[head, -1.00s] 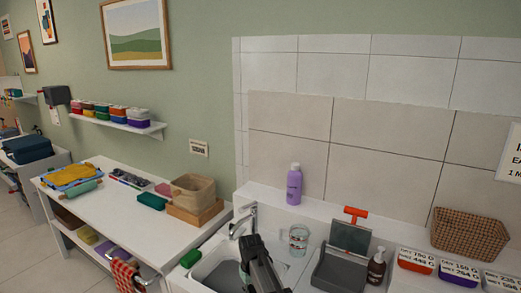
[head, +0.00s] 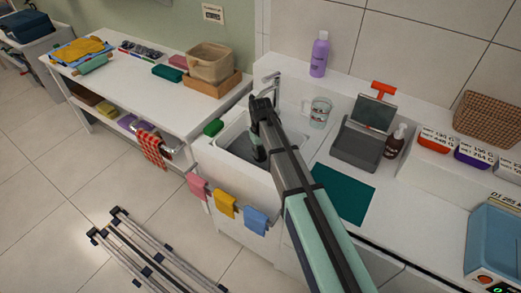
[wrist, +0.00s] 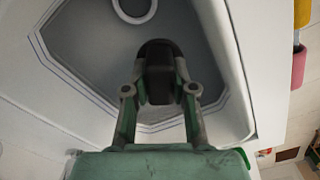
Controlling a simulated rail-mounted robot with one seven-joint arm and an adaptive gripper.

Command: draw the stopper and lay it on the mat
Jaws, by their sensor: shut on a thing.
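The sink (head: 226,158) is a white-rimmed basin left of the counter. My gripper (head: 259,152) reaches down into it in the head view. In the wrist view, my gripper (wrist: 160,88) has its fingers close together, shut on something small. The teal mat (head: 343,193) lies flat and bare on the counter, right of the sink and my arm.
The tap (head: 272,88) stands behind the basin, with a glass jug (head: 320,112) to its right. A grey scale-like stand (head: 358,146) and brown bottle (head: 395,141) are behind the mat. A green sponge (head: 213,127) lies on the sink's left rim. Cloths hang in front.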

